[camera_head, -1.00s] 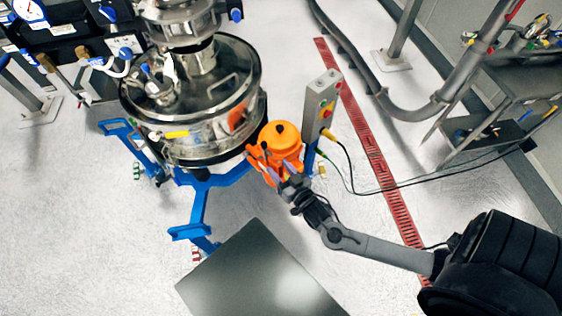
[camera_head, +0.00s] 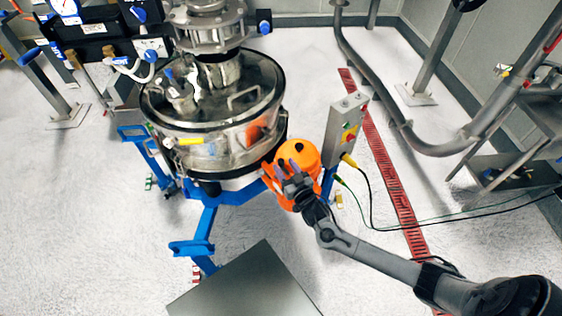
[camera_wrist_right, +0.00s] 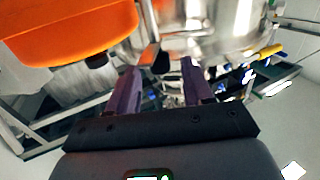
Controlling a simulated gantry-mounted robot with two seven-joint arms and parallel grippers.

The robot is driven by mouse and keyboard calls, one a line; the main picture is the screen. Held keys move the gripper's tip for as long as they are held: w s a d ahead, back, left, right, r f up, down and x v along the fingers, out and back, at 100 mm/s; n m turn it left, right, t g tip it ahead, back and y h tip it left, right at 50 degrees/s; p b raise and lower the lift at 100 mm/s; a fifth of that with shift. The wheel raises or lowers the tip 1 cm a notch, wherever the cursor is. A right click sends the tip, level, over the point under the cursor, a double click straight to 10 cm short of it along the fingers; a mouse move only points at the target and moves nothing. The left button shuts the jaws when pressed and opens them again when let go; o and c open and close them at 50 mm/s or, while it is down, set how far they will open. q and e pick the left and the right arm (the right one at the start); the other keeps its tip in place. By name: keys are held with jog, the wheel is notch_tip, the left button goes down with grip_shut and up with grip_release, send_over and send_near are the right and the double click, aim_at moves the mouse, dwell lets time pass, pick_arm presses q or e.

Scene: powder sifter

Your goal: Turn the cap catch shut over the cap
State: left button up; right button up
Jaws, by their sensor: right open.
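The steel powder sifter (camera_head: 215,145) stands on blue legs, with an orange motor-like housing (camera_head: 299,153) at its right side. My right gripper (camera_head: 287,170) is in front of this housing and overlaps it in the head view. In the right wrist view its two purple fingers (camera_wrist_right: 158,80) are apart, with nothing seen held between them. A small orange and black lever-like part (camera_wrist_right: 149,54) shows just beyond the fingertips, close to the left finger. I cannot tell for certain whether it is the cap catch. The cap cannot be made out clearly. My left gripper is not in view.
A grey control box (camera_head: 343,130) with cables stands right of the orange housing. The orange housing (camera_wrist_right: 70,30) fills the upper left of the wrist view. A dark plate (camera_head: 245,288) is at the lower front.

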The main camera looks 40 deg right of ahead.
aim_at(283, 164)
jog(key=shift+x, duration=1.75)
jog(key=c, duration=0.9)
